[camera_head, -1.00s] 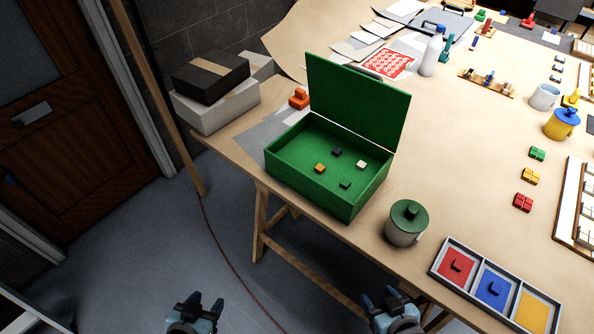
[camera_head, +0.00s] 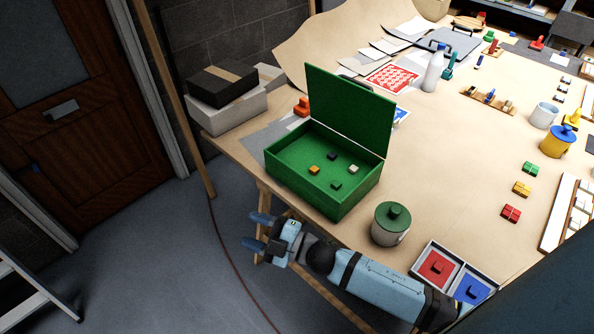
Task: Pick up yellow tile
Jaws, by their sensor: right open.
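A small yellow-orange tile (camera_head: 314,169) lies on the floor of the open green box (camera_head: 323,201), near its left side. A dark tile (camera_head: 332,156), a white tile (camera_head: 353,169) and a dark green tile (camera_head: 336,185) lie apart from it in the same box. My right gripper (camera_head: 252,231) is open and empty, in front of the table's edge and to the lower left of the box, with its fingers pointing left. It is clear of the yellow-orange tile. My left gripper is out of view.
The box's raised lid (camera_head: 350,110) stands at its back. A green-lidded jar (camera_head: 391,224) and a tray with red and blue compartments (camera_head: 417,262) stand right of the box, near my right arm. Stacked cartons (camera_head: 233,108) stand left. A yellow block group (camera_head: 521,188) lies farther right.

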